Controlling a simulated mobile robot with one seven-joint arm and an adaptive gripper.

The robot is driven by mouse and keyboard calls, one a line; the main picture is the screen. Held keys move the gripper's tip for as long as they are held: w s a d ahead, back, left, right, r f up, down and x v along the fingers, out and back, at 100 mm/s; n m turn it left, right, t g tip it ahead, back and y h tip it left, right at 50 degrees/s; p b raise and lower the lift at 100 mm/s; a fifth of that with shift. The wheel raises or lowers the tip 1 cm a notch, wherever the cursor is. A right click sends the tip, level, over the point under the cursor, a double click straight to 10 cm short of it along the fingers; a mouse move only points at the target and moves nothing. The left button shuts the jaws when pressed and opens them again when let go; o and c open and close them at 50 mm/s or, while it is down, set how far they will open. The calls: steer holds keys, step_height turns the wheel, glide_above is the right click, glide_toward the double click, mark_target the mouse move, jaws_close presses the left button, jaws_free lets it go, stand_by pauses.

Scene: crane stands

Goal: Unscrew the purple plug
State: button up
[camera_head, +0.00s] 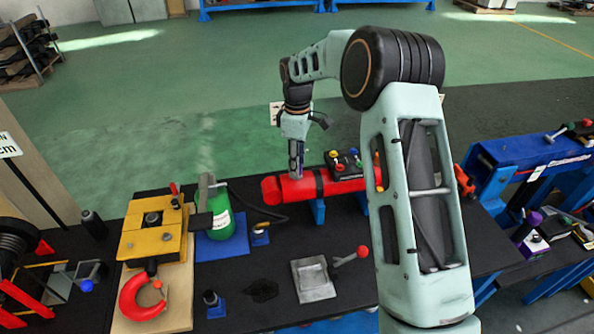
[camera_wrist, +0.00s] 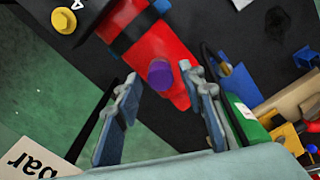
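The purple plug (camera_wrist: 160,73) sits on the side of a red cylinder (camera_wrist: 172,45) in the wrist view, near one end of it. My gripper (camera_wrist: 161,82) is open, with one finger on either side of the plug in the picture and neither seen touching it. In the head view my gripper (camera_head: 296,172) points down over the left part of the red cylinder (camera_head: 285,190), and I cannot make out the plug there.
A black box with coloured knobs (camera_head: 345,163) stands beside the cylinder. A green bottle (camera_head: 231,222) and a yellow block (camera_head: 152,243) stand to the left. A metal plate (camera_head: 312,279) and a red-knobbed lever (camera_head: 350,257) lie in front.

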steer(key=m, duration=0.6)
steer(key=shift+m, duration=0.4)
steer(key=m, duration=0.6)
jaws_close()
steer(key=shift+r, duration=0.1)
stand_by(0.6)
steer(key=n, duration=0.5)
steer(key=shift+n, duration=0.3)
